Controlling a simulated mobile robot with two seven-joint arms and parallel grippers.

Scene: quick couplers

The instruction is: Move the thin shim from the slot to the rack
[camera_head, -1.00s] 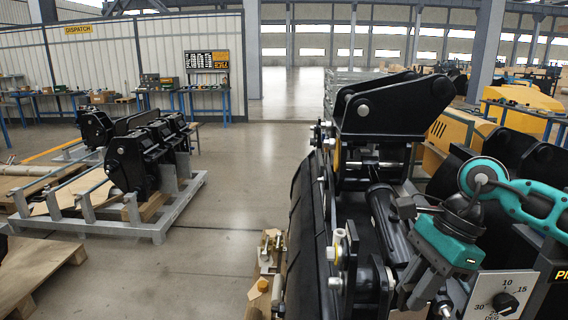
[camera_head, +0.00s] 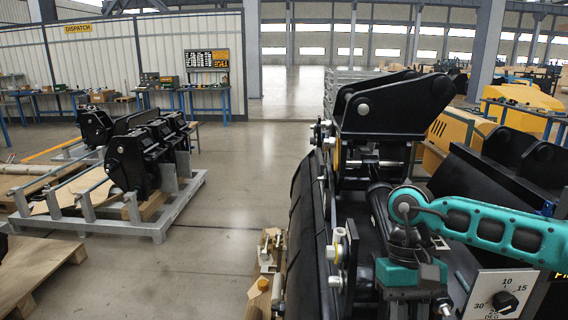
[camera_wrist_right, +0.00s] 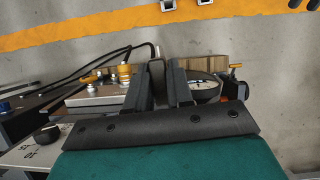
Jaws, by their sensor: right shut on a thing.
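My right gripper (camera_wrist_right: 167,80) is shut on a thin dark upright piece (camera_wrist_right: 157,68), apparently the thin shim, whose top shows between the fingers in the right wrist view. In the head view my right gripper (camera_head: 408,300) points down over the black coupler machine (camera_head: 385,110), left of the dial plate; its fingertips and the piece are hard to make out there. I cannot clearly pick out the slot or the rack in either view. My left gripper is not in view.
A metal block with brass knobs (camera_wrist_right: 105,93) lies left of the fingers and a round dish (camera_wrist_right: 206,88) lies right. A dial plate (camera_head: 496,296) stands at the lower right. A wooden stand with small parts (camera_head: 262,287) is left of the machine.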

